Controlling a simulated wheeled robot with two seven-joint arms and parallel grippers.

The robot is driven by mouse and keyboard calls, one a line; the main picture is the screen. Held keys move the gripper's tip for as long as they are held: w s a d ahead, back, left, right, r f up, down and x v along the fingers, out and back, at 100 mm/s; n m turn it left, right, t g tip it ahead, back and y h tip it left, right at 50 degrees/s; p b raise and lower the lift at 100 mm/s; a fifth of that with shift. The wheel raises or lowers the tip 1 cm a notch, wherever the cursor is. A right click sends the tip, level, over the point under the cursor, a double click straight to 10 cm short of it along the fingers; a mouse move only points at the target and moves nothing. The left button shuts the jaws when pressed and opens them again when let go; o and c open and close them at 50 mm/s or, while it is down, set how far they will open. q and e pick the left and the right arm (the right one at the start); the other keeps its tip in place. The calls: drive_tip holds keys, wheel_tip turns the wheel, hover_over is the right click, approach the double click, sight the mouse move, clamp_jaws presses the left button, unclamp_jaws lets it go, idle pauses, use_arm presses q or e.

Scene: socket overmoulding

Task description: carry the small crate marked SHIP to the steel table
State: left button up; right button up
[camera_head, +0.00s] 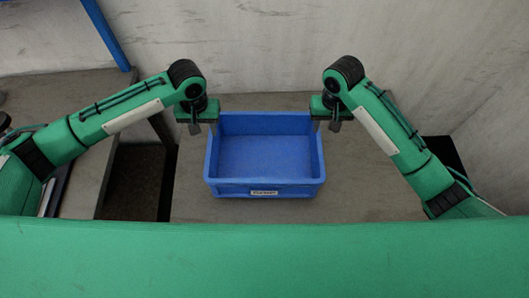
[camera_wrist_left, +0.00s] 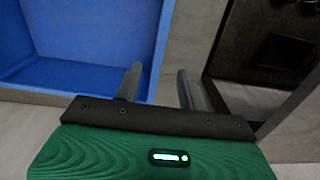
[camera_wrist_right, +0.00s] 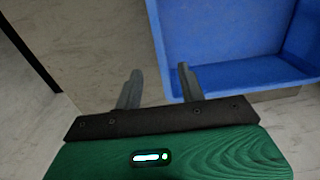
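A small blue crate (camera_head: 265,155) stands upright on a grey surface in the middle of the head view. It looks empty. A pale label (camera_head: 264,192) is on its front wall; its text is too small to read surely. My left gripper (camera_head: 205,128) is open at the crate's left wall, and my right gripper (camera_head: 326,126) is open at its right wall. In the left wrist view the fingers (camera_wrist_left: 159,85) stand apart on either side of the wall's edge. In the right wrist view the fingers (camera_wrist_right: 158,85) do likewise. I cannot tell whether any finger touches the crate.
The grey surface (camera_head: 370,180) is bare around the crate. A dark gap (camera_head: 134,180) lies to its left, with another grey-brown top (camera_head: 60,92) beyond. A blue post (camera_head: 107,35) stands at upper left. A pale wall (camera_head: 250,45) closes off the back.

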sight(212, 151)
use_arm(q)
drive_tip(key=shift+s, duration=0.2)
wheel_tip(212, 151, down, 14)
drive_tip(key=shift+w+r, duration=0.1)
use_arm(e)
wheel_tip(212, 151, down, 14)
drive_tip(key=shift+s+r, duration=0.1)
use_arm(q)
clamp_jaws()
use_arm(e)
clamp_jaws()
use_arm(q)
drive_tip(key=shift+r, duration=0.1)
